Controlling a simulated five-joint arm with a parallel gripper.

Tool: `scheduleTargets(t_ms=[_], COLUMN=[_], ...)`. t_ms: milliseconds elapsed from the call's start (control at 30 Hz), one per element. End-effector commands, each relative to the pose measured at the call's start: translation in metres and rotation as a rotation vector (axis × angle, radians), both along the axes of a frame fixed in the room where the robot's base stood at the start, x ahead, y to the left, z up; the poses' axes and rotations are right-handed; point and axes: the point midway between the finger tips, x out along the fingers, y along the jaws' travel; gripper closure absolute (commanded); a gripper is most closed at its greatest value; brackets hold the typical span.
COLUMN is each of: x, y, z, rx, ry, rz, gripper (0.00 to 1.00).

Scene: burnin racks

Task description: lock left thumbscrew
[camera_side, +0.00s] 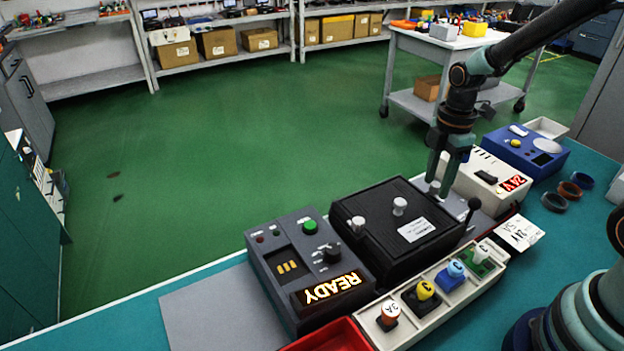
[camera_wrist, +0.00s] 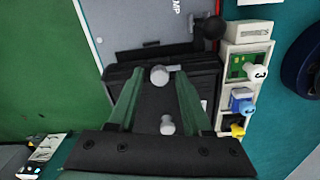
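A black lidded box (camera_side: 378,255) sits mid-bench with a lever (camera_side: 474,205) at its right. White knobs stand along it: one at the left edge (camera_side: 357,223), one mid-lid (camera_side: 399,205), and one at the far right edge (camera_side: 435,185). My gripper (camera_side: 437,190) is down around the far-right knob. In the wrist view, that knob (camera_wrist: 160,75) sits between the open fingertips (camera_wrist: 160,72), with a small gap each side. A second white knob (camera_wrist: 167,125) shows behind, nearer the palm. I cannot tell which knobs are thumbscrews or whether any is locked.
A grey control unit (camera_side: 290,262) with a lit READY display is left of the box. A white tray (camera_side: 462,295) of numbered plugs runs along the front. A red bin (camera_side: 330,338) is front left. A 24V unit (camera_side: 478,180) and blue unit (camera_side: 525,150) stand beyond.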

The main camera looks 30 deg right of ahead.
Motion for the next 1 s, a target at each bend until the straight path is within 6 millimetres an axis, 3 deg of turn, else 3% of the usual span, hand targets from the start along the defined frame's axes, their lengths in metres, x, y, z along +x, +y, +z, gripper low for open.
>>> scheduleTargets(t_ms=[33, 100, 567, 1000], x=[0.0, 0.0, 0.0001, 0.0007], y=[0.0, 0.0, 0.0001, 0.0001], z=[0.0002, 0.0002, 0.0004, 0.0003], rx=[0.0, 0.0, 0.0, 0.0], ry=[0.0, 0.0, 0.001, -0.001], rz=[0.0, 0.0, -0.067, -0.421], gripper=[0.74, 1.0, 1.0, 1.0])
